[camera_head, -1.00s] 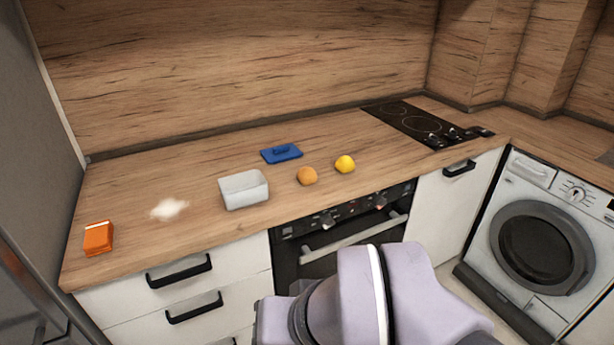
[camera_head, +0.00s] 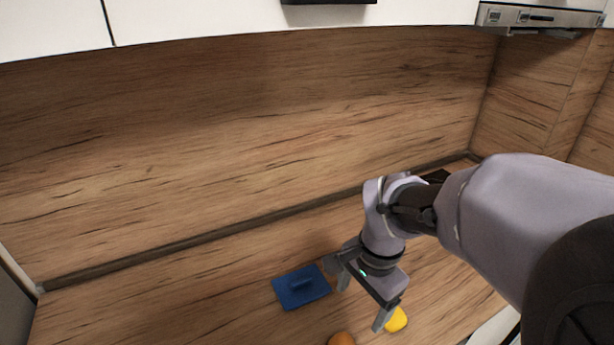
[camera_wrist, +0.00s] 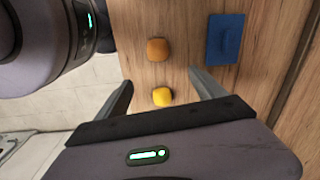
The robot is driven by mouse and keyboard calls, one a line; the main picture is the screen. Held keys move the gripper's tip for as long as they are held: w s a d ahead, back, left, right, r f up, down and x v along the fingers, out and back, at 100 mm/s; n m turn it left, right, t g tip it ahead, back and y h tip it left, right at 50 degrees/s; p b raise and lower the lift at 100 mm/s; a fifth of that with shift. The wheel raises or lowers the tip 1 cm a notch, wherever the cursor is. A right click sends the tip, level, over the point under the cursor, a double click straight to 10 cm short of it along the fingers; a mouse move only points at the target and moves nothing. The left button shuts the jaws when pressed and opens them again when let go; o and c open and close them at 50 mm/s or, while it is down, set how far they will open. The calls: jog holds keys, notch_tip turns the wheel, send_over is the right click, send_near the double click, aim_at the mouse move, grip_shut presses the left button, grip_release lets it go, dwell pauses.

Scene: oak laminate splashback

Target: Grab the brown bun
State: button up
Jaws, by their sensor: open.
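The brown bun (camera_head: 342,339) is an orange-brown rounded lump on the wooden counter, cut by the bottom edge of the head view. In the wrist view the bun (camera_wrist: 158,49) shows whole, beyond the fingertips. My gripper (camera_head: 362,305) is open and empty above the counter, to the upper right of the bun in the head view. In the wrist view my gripper (camera_wrist: 160,84) has its fingers spread wide. A yellow round item (camera_wrist: 162,97) lies between the fingers' lines, nearer than the bun. It also shows beside one fingertip in the head view (camera_head: 397,319).
The wooden splashback (camera_head: 250,150) rises behind. Cabinets and a hood (camera_head: 540,17) hang above. Counter left of the blue piece looks clear.

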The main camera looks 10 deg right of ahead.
aim_at(344, 342)
jog(key=f+b, duration=0.2)
jog(key=f, duration=0.2)
jog(key=f+b, duration=0.1)
jog(key=f, duration=0.3)
jog(key=f+b, duration=0.2)
jog(key=f, duration=0.2)
jog(key=shift+s+a+b, duration=0.3)
jog(key=shift+a, duration=0.1)
jog(key=f+b, duration=0.2)
jog(key=f, duration=0.1)
jog(key=w+a+f+b, duration=0.1)
jog(key=f, duration=0.1)
jog(key=shift+f, duration=0.2)
jog(key=shift+r, duration=0.2)
jog(key=shift+c, duration=0.5)
jog(key=c, duration=1.4)
jog(key=shift+o, duration=0.2)
jog(key=shift+r, duration=0.1)
